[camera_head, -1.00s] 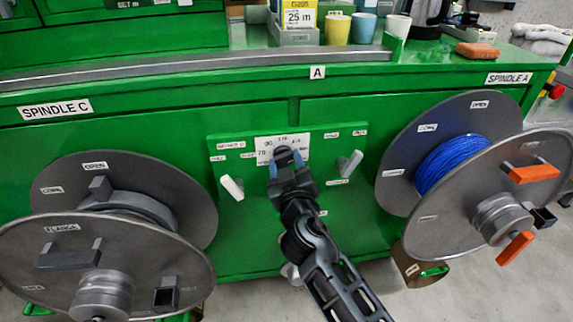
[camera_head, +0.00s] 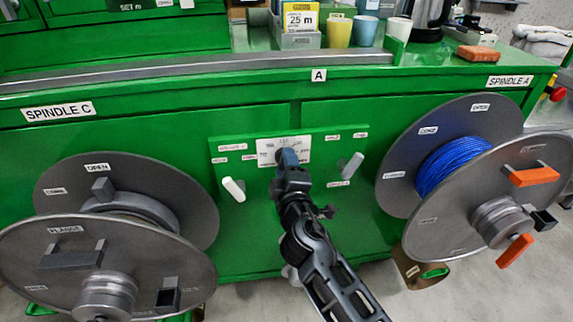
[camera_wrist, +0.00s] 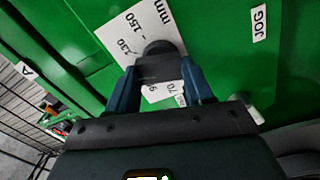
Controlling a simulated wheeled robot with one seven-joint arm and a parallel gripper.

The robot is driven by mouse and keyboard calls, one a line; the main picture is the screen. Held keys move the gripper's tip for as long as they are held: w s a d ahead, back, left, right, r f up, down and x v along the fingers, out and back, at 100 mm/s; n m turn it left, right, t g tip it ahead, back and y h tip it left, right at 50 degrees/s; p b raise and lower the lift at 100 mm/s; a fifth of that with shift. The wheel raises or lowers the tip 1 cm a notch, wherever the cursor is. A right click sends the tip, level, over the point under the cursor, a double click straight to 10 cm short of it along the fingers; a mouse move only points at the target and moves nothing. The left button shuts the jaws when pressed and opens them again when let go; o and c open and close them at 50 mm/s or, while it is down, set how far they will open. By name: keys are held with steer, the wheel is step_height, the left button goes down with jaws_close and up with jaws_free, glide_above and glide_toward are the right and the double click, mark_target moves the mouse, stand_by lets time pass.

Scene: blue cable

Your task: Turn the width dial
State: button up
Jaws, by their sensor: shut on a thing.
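The width dial is a dark round knob (camera_wrist: 158,48) on a white scale plate (camera_head: 266,146) with printed numbers. The plate (camera_wrist: 125,40) shows "130", "150" and "mm" in the wrist view. My gripper (camera_head: 287,158) reaches the dial from below and in front, and hides most of it in the head view. In the wrist view my gripper's blue fingers (camera_wrist: 155,72) stand on both sides of the dark knob, shut on it. The dial's pointer cannot be made out.
A grey reel (camera_head: 60,255) is at left; a reel with blue cable (camera_head: 452,165) is at right. Cups (camera_head: 339,32) stand on the bench above.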

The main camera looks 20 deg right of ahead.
steer(key=shift+a+f+n, duration=0.1)
steer(key=shift+n, duration=1.4)
steer(key=shift+p, duration=0.3)
steer(key=o, duration=1)
steer(key=shift+o, duration=0.2)
steer(key=v, duration=0.8)
